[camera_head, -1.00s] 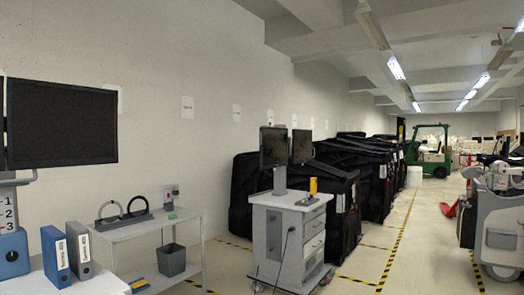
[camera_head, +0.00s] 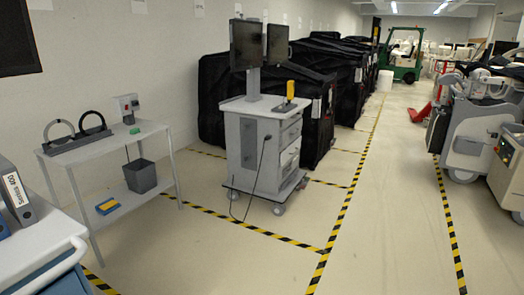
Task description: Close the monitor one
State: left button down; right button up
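A dark monitor (camera_head: 244,45) stands upright on a pole on top of a grey wheeled cart (camera_head: 240,150). A second dark monitor (camera_head: 278,44) stands beside it on the right, turned at an angle to it. Part of a larger dark monitor (camera_head: 15,45) shows at the upper left edge, closer to me. I cannot tell which of these is monitor one. The screens look black. Neither of my grippers is in view.
A side table (camera_head: 105,145) with two ring-shaped items stands at the left, with a bin (camera_head: 140,176) on its lower shelf. A grey-white desk (camera_head: 40,240) is nearest. Black covered carts (camera_head: 325,100) stand behind. Open floor with yellow-black tape lies ahead; white machines (camera_head: 480,125) stand right.

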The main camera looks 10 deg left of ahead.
aim_at(246, 37)
jog(key=i+j+u, duration=0.35)
jog(key=i, duration=0.45)
jog(key=i+u, duration=0.35)
jog(key=i, duration=0.5)
jog(key=i+z, duration=0.15)
jog(key=i, duration=0.35)
jog(key=i+j+z, duration=0.15)
jog(key=i, duration=0.3)
jog(key=i+j+z, duration=0.2)
jog(key=i, duration=0.3)
jog(key=i+j+z, duration=0.15)
jog(key=i, duration=0.35)
